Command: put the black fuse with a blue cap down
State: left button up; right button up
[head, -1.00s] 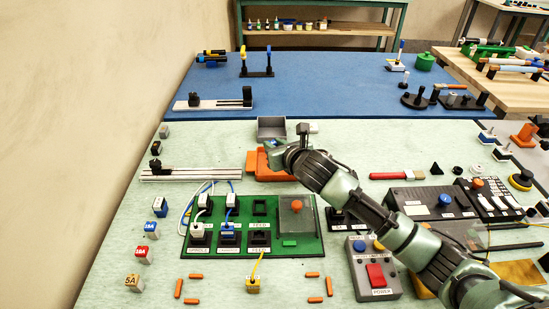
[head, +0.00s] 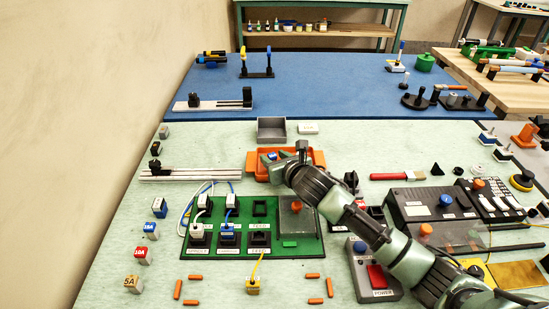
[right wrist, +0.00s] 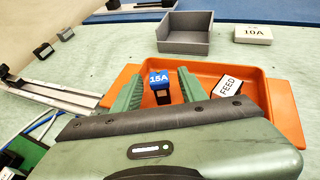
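The black fuse with a blue cap (right wrist: 160,80), marked 15A, stands in the orange tray (right wrist: 285,112). In the head view its blue cap (head: 272,156) shows small over the tray (head: 319,157). My right gripper (right wrist: 158,76) is open, with one green finger on each side of the fuse and a gap on both sides. In the head view the right gripper (head: 276,164) is low over the tray's left half. My left gripper is in neither view.
A block marked FEED (right wrist: 228,87) lies in the tray to the right. The green board (head: 300,246) with plugs and wires is in front.

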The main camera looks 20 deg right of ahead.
jog(key=shift+r, duration=0.15)
jog(key=v, duration=1.2)
jog(key=shift+p, duration=0.3)
